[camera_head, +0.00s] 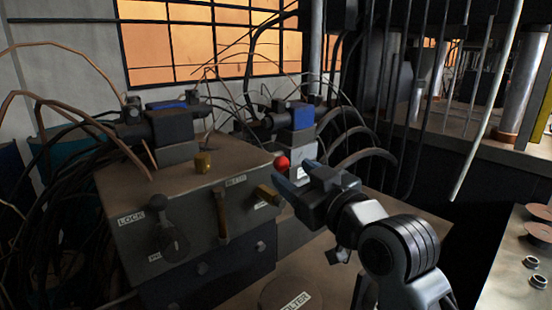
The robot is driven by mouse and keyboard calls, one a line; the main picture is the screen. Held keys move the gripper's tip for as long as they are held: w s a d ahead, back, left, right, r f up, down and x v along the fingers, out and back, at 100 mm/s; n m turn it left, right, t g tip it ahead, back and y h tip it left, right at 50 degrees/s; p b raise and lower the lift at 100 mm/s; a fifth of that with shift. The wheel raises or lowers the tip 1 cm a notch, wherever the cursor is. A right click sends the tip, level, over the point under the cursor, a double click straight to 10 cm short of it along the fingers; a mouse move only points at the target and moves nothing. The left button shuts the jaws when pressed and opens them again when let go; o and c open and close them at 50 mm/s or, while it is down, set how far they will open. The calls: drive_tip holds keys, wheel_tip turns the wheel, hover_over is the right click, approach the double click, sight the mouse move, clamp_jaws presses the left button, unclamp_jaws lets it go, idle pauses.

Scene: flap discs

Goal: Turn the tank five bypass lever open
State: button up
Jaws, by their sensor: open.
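My gripper (291,186) is open at the right end of a grey valve box (125,202), its fingers pointing left. A short brass-coloured lever (268,196) sticks out just left of the fingertips. I cannot tell whether they touch it. A longer brown lever (222,215) hangs down the front of the box. A black lever (168,233) is at the left, near a label reading LOCK. I cannot read any label as tank five bypass, so which lever it is stays unclear.
A red knob (281,162) stands close behind my fingers, and a brass knob (203,162) is on the box top. Blue-and-black valve units (172,125) and many hoses crowd the back. A round filter cap (291,295) is below. A metal table (513,270) is at right.

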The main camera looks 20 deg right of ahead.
sight(282, 164)
drive_tip(key=shift+w+r, duration=0.3)
drive_tip(key=shift+w, duration=0.05)
drive_tip(key=w, duration=0.2)
drive_tip(key=w+p, duration=0.1)
drive_tip(key=w, duration=0.1)
drive_tip(key=w+a, duration=0.1)
drive_tip(key=w, duration=0.2)
drive_tip(key=shift+w+f, duration=0.1)
drive_tip(key=shift+c, duration=0.3)
clamp_jaws()
